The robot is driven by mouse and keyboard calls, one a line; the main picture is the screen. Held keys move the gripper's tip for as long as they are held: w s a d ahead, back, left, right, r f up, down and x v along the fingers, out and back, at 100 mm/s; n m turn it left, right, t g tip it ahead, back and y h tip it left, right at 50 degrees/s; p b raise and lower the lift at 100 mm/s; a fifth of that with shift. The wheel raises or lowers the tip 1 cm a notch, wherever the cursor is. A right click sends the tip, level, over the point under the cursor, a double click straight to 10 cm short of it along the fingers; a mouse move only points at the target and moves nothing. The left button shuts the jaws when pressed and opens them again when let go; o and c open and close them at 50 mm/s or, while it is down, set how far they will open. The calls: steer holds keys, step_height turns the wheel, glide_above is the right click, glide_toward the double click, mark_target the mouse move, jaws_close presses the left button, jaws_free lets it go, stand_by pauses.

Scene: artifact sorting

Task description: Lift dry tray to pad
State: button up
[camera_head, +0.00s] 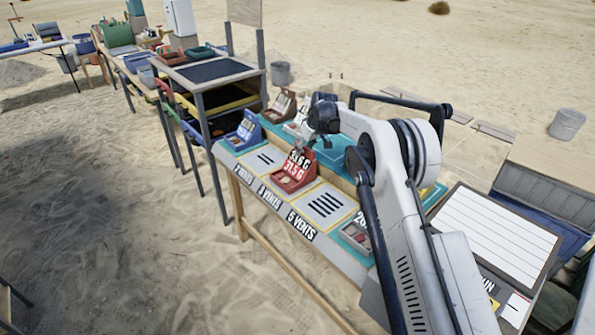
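My gripper (322,134) hangs over the work table, just behind and above a red tray with a number card (293,177). It is small and dark here, and whether its fingers are open or touch anything is unclear. The red tray stands between two white slotted pads, a left pad (265,159) and a right pad (325,205). Both pads look bare. A blue tray (243,137), a brown tray (279,109) and a grey-teal tray (356,236) also stand on the table. I cannot tell which tray is the dry one. My arm hides part of the table.
The table's front edge carries vent labels, including "5 VENTS" (302,226). A white lined board (495,235) lies at the right. A dark-topped rack (212,71) stands behind left. Buckets (567,124) stand on sand. Open sand lies in front of the table.

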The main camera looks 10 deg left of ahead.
jaws_close()
stand_by(0.6)
